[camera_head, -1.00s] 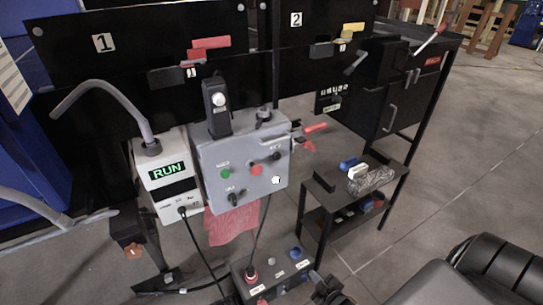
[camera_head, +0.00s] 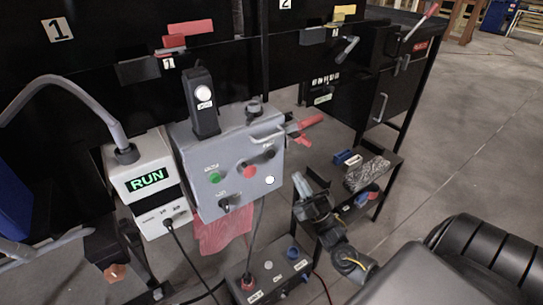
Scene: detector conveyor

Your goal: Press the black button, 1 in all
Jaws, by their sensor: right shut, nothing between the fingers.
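The grey control box (camera_head: 228,165) hangs centre left. Its front has a green button (camera_head: 214,177), a red button (camera_head: 249,170), a white round spot (camera_head: 270,180), a small black control (camera_head: 268,154) at upper right and a black knob (camera_head: 224,204) at lower left. I cannot tell for certain which dark control is the black button. My right gripper (camera_head: 300,181) comes up from the lower right, shut and empty. Its tip appears just right of the box's front, apart from it in the picture.
A white unit (camera_head: 150,175) reading RUN stands left of the box. A metal handle and red lever (camera_head: 306,123) stick out at its right. A dark button box (camera_head: 268,275) sits below. A small black table (camera_head: 383,172) with blocks stands behind my right gripper.

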